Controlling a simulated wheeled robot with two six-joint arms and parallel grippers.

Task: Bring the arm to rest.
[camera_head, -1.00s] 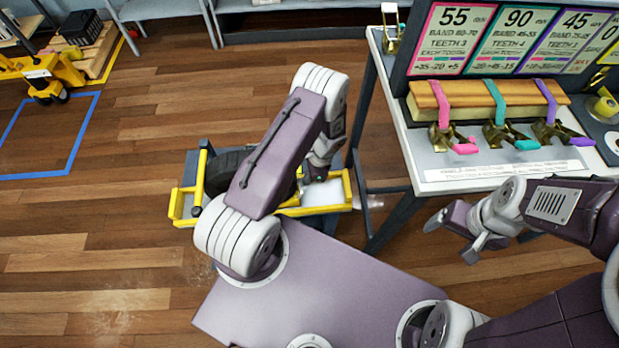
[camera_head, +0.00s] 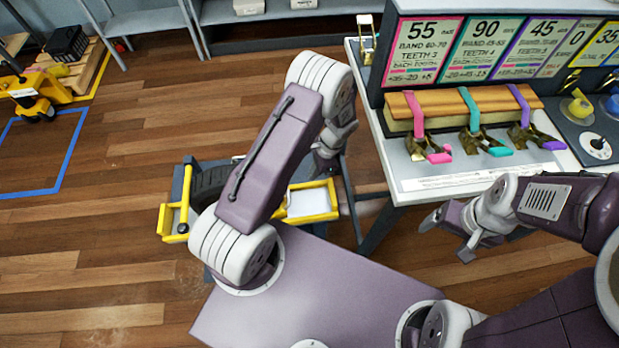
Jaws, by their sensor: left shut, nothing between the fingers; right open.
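My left arm (camera_head: 270,150) is folded up in front of the yellow-framed cart, with its wrist bent down at the far end. My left gripper (camera_head: 322,168) is partly hidden behind that arm, near the table's left leg; it is shut, with nothing seen in it. My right arm (camera_head: 565,205) reaches in from the right. My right gripper (camera_head: 452,232) is open and empty, below the front edge of the strap table.
The strap table (camera_head: 450,183) stands at the right, with pink (camera_head: 416,112), teal (camera_head: 470,110) and purple (camera_head: 520,105) straps over a wooden beam. A yellow-framed cart (camera_head: 172,218) holds a dark tyre. A yellow pallet jack (camera_head: 35,88) is at far left. Open floor lies between.

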